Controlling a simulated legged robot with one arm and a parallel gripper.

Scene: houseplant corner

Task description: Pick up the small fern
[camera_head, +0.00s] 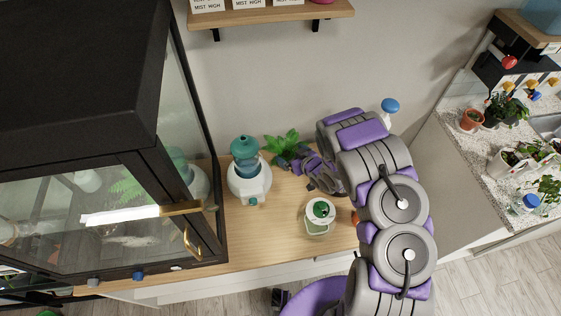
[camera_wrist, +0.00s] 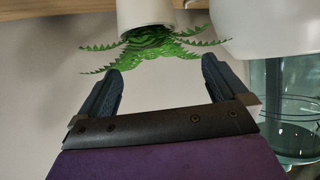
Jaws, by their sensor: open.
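The small fern (camera_head: 287,145) has green fronds and stands at the back of the wooden counter, near the wall. In the wrist view, which looks upside down, its fronds (camera_wrist: 150,50) spread from a white pot (camera_wrist: 145,13) at the top. My gripper (camera_wrist: 160,68) is open, with one dark finger on each side of the frame and the frond tips just beyond and between the fingertips. The pot is beyond the fingers, not between them. In the head view my gripper (camera_head: 301,164) is just right of and in front of the fern, and the pot is hidden.
A white and teal humidifier (camera_head: 248,180) stands close left of the fern; its clear tank (camera_wrist: 290,105) shows at right in the wrist view. A small white pot with a green plant (camera_head: 321,210) stands in front. A dark glass cabinet (camera_head: 100,210) fills the left side.

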